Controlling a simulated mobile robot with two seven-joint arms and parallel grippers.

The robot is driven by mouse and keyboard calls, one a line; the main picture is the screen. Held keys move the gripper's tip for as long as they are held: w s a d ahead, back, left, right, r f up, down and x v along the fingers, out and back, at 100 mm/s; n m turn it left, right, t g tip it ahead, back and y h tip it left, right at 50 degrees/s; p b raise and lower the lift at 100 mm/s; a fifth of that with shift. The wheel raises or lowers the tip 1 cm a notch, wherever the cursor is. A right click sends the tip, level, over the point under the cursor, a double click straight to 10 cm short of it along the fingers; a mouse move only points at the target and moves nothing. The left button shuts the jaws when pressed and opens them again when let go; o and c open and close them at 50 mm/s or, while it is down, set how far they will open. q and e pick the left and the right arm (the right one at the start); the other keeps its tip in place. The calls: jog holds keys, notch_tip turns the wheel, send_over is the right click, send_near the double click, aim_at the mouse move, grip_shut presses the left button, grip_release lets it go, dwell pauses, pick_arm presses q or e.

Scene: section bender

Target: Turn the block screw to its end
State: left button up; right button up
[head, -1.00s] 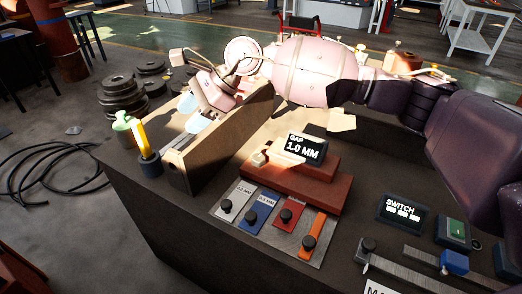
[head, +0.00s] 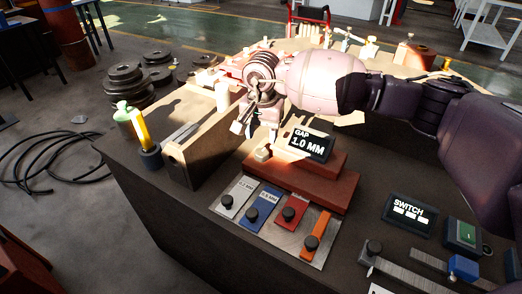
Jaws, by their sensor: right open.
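A red-brown stepped block (head: 300,180) sits on the dark bench top. On it stand a black display (head: 311,145) reading "GAP 1.0 MM" and a small cream knob (head: 262,154) at its left end. I cannot tell for sure whether this knob is the block screw. My right gripper (head: 256,131) points down just above and behind the knob, its fingers apart with nothing seen between them. Whether a finger touches the knob is not clear. My left gripper is out of view.
A wooden beam (head: 205,150) stands left of the gripper. In front lie a silver, a blue, a red and an orange (head: 316,234) strip with black knobs. A switch panel (head: 408,213) is at right. A cup with a yellow handle (head: 149,157) is at left.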

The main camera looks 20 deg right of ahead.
aim_at(262, 151)
notch_tip(262, 151, down, 5)
jog(key=shift+r+b, duration=0.15)
jog(key=shift+b, duration=0.15)
jog(key=shift+f, duration=0.8)
jog(key=shift+c, duration=0.4)
jog(key=c, duration=0.6)
